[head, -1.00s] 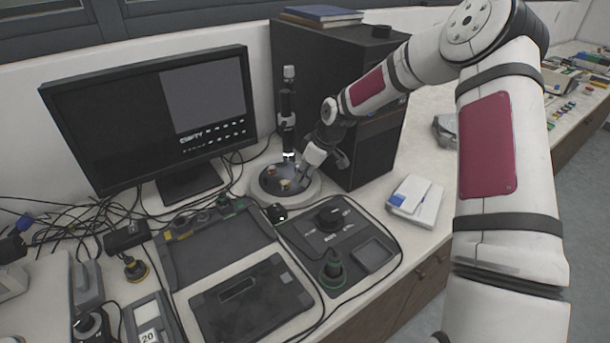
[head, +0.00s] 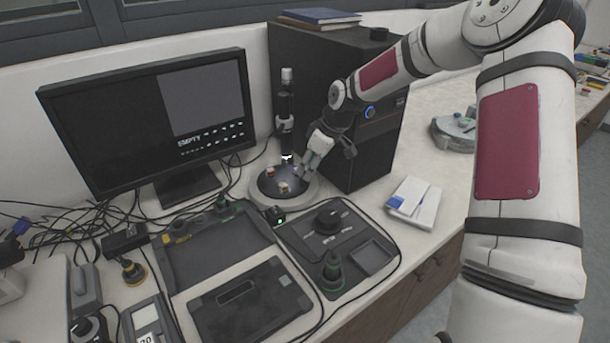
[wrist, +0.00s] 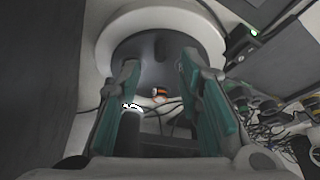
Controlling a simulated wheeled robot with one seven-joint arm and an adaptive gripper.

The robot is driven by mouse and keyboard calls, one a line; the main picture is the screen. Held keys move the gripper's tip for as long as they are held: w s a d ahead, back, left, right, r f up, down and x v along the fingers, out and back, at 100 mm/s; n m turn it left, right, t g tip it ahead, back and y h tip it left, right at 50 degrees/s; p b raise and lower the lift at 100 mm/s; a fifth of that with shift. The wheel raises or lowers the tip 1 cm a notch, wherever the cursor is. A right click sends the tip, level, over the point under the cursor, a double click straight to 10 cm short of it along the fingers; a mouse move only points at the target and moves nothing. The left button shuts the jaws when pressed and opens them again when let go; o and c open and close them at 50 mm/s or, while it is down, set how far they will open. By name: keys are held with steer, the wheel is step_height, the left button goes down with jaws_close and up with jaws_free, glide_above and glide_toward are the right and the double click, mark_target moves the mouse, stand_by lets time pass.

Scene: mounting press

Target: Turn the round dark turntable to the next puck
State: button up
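The round dark turntable (head: 268,188) sits in a pale round base (head: 309,196) in front of the black tower, below an upright scope (head: 287,115). Two small light-coloured pucks show on it, one near the front (head: 283,187) and one farther back (head: 270,170). My gripper (head: 304,172) is at the turntable's right side, pointing down. In the wrist view my gripper (wrist: 158,68) has its teal-padded fingers apart, with the turntable (wrist: 150,48) beyond them. An orange-and-dark puck (wrist: 159,93) shows in the gap, not visibly gripped. Finger contact with the turntable cannot be told.
A monitor (head: 150,120) stands to the left and the black tower (head: 355,150) close behind my gripper. Cables run around the base. White boxes (head: 414,202) lie to the right.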

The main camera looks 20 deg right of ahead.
steer(key=v, duration=0.6)
steer(key=shift+r, duration=0.35)
steer(key=shift+s+d, duration=0.15)
